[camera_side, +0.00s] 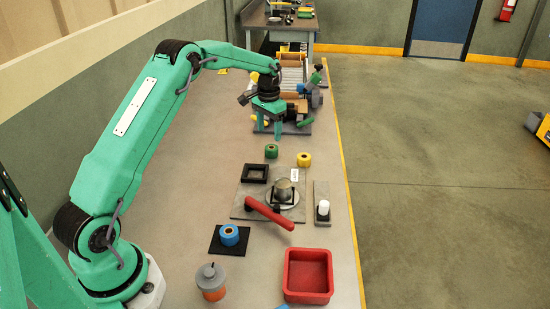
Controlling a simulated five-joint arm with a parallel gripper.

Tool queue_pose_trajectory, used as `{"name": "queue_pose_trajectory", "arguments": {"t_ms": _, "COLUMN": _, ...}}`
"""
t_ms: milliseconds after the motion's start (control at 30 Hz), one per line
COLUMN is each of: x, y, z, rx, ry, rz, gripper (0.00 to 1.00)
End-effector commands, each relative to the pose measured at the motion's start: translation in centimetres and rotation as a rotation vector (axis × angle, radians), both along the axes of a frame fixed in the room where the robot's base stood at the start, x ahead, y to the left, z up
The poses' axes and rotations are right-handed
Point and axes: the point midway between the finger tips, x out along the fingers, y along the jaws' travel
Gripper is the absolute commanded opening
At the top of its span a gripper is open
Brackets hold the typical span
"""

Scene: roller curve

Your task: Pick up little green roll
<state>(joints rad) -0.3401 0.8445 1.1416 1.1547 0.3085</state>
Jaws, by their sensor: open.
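The little green roll (271,151) stands on the table, left of a yellow roll (304,159) and behind the grey plate. My gripper (268,130) hangs pointing down, above and just beyond the green roll, near the front edge of the roller fixture. Its two fingers are apart with nothing seen between them. The gripper and the green roll do not appear to touch.
A roller conveyor (292,75) stands behind my gripper. Nearer are a black square frame (255,173), a grey plate (240,207) with a round metal part and red handle (268,213), a blue roll (229,235), an orange jar (211,282) and a red tray (308,293).

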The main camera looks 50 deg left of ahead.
Motion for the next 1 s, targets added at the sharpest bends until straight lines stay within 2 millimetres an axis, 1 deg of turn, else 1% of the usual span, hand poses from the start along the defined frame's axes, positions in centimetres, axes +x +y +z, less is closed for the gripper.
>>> {"name": "queue_pose_trajectory", "arguments": {"t_ms": 300, "x": 0.0, "y": -0.1, "z": -2.3, "rx": -0.001, "ry": 0.002, "rz": 0.000, "gripper": 0.64}}
{"name": "queue_pose_trajectory", "arguments": {"t_ms": 533, "x": 0.0, "y": -0.1, "z": -2.6, "rx": 0.000, "ry": 0.001, "rz": 0.000, "gripper": 0.64}}
{"name": "queue_pose_trajectory", "arguments": {"t_ms": 667, "x": 0.0, "y": -0.1, "z": -3.3, "rx": -0.001, "ry": 0.002, "rz": 0.000, "gripper": 0.64}}
{"name": "queue_pose_trajectory", "arguments": {"t_ms": 1000, "x": 0.0, "y": -0.2, "z": -7.0, "rx": -0.001, "ry": 0.003, "rz": 0.000, "gripper": 0.64}}
